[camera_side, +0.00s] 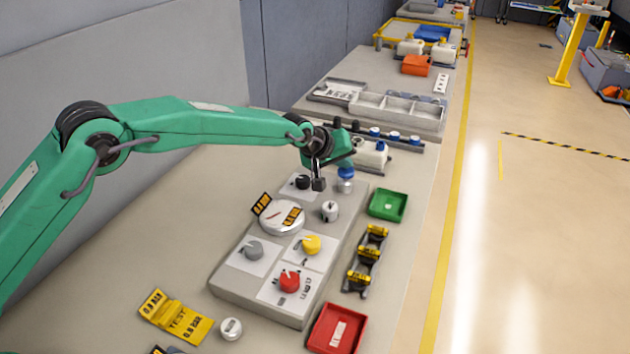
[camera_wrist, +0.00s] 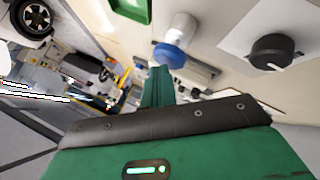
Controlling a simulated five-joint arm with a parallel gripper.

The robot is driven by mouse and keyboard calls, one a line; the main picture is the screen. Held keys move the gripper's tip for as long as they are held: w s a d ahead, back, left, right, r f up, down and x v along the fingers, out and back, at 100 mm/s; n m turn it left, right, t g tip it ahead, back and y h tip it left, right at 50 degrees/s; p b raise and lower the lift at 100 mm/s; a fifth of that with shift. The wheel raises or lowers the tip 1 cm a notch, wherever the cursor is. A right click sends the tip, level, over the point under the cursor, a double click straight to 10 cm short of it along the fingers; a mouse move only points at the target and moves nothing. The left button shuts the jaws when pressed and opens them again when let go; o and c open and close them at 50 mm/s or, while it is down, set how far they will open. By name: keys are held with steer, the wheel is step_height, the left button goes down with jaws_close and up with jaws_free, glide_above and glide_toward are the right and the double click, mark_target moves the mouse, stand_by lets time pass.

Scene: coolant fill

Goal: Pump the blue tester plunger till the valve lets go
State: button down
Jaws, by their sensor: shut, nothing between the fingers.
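The blue plunger (camera_side: 346,172) tops a small pale cylinder at the far right corner of the grey panel (camera_side: 225,283). In the wrist view the blue cap (camera_wrist: 170,56) sits on its white body (camera_wrist: 183,28), just beyond my fingertip. My gripper (camera_side: 319,184) is shut and empty, just left of the plunger in the side view. It also shows in the wrist view (camera_wrist: 159,72). I cannot tell whether it touches the cap. A round white gauge (camera_side: 281,218) with a needle stands on the panel; its reading is too small to tell.
A black knob (camera_side: 303,182) is close beside my gripper. Grey (camera_side: 254,248), yellow (camera_side: 311,244) and red (camera_side: 290,281) knobs stand nearer on the panel. A green tray (camera_side: 388,205) and a red tray (camera_side: 321,340) lie to the right. A yellow tag (camera_side: 177,319) lies at front left.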

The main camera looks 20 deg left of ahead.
mark_target(343, 171)
steer(key=shift+f, duration=0.7)
stand_by(0.8)
steer(key=shift+r, duration=1.85)
steer(key=shift+r, duration=0.15)
step_height(343, 171, up, 5)
steer(key=shift+f, duration=0.15)
stand_by(1.4)
